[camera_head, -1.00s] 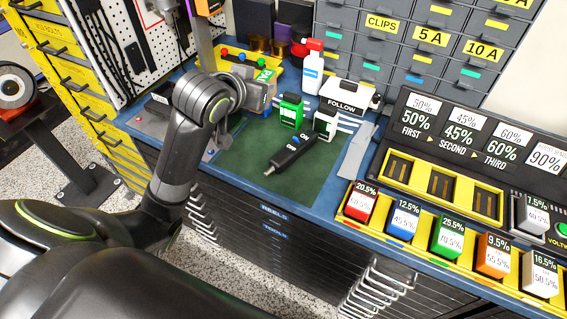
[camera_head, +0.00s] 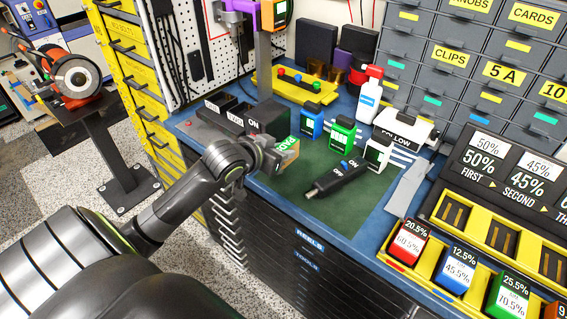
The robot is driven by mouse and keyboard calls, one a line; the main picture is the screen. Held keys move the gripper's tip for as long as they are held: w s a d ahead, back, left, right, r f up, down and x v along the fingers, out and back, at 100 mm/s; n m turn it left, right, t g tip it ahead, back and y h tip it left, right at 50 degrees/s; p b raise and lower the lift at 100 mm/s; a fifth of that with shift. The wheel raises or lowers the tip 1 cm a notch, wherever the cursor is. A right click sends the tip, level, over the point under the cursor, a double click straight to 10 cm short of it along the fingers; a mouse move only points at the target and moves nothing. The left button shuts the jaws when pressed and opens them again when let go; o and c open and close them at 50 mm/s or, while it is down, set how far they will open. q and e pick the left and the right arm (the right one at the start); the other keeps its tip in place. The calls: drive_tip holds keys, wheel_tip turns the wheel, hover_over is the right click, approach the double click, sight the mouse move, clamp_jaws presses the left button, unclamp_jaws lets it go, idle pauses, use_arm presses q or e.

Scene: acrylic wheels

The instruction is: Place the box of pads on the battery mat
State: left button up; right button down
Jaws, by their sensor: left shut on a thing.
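The box of pads (camera_head: 289,157), a cardboard-coloured box with a green label, shows at the front left of the bench. My left gripper (camera_head: 271,160) is shut on it; the fingers are mostly hidden by the wrist. The box is over or beside the left part of a green mat (camera_head: 352,212); I cannot tell whether it touches the surface. Blue (camera_head: 311,122), green (camera_head: 342,134) and white (camera_head: 378,153) battery-like blocks stand along the mat's back. My right gripper is not in view.
A black handheld tool (camera_head: 335,179) lies on the mat. A white bottle (camera_head: 368,98) and a white FOLLOW device (camera_head: 402,131) stand behind. The mat's front is clear.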

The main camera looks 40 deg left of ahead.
use_arm(q)
drive_tip(key=shift+f, duration=1.75)
drive_tip(key=shift+f, duration=0.15)
drive_tip(key=o, duration=1)
drive_tip(key=shift+r, duration=0.2)
drive_tip(key=d+p+v, duration=0.1)
drive_tip(key=v, duration=1.1)
drive_tip(key=shift+a, duration=0.45)
drive_tip(key=shift+f, duration=0.1)
